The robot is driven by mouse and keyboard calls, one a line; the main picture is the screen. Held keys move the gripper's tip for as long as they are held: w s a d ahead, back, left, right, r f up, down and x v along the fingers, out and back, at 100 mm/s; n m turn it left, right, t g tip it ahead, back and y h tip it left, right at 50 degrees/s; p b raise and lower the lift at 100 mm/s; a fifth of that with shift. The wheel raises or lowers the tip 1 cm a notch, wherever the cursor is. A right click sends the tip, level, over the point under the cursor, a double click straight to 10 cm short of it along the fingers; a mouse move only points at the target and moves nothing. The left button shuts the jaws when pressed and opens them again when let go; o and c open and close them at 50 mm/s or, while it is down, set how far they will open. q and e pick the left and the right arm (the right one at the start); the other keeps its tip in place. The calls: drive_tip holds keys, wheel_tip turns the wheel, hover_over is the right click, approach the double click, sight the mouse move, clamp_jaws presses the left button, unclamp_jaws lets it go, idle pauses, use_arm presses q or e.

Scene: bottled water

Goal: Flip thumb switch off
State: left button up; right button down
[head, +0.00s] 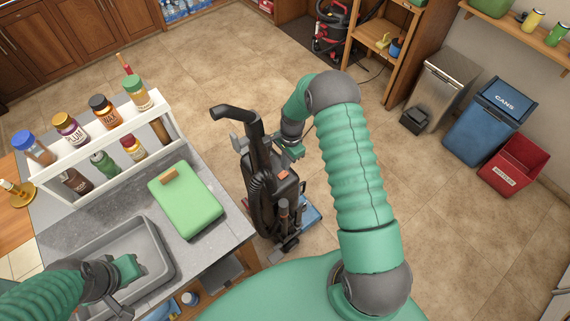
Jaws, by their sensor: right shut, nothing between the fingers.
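A black upright vacuum cleaner (262,195) stands on the floor in the middle of the head view. Its curved handle (236,113) points up and left. A small red-orange patch (283,174) shows on its upper body; I cannot tell whether this is the thumb switch or how it is set. My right gripper (291,152) is shut and empty, close beside the upper body just above the red patch. I cannot tell whether it touches. My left gripper (126,272) is over the grey basin, away from the vacuum; its finger gap is unclear.
The counter at left holds a grey basin (163,272), a green box (187,200) and a white rack (103,133) with several bottles. A steel bin (443,82), a blue bin (488,123) and a red bin (515,165) stand at right.

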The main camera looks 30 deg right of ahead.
use_arm(q)
drive_tip(key=shift+f+b, duration=0.35)
drive_tip(key=shift+f, duration=0.15)
use_arm(e)
wheel_tip(320, 180, up, 9)
drive_tip(key=a, duration=0.1)
drive_tip(key=shift+a, duration=0.15)
use_arm(q)
drive_tip(key=shift+s+a, duration=0.1)
drive_tip(key=shift+a, duration=0.1)
use_arm(e)
drive_tip(key=shift+a+r, duration=0.1)
drive_tip(key=shift+a, duration=0.05)
use_arm(q)
drive_tip(key=shift+a+f, duration=0.1)
use_arm(e)
drive_tip(key=shift+s, duration=0.15)
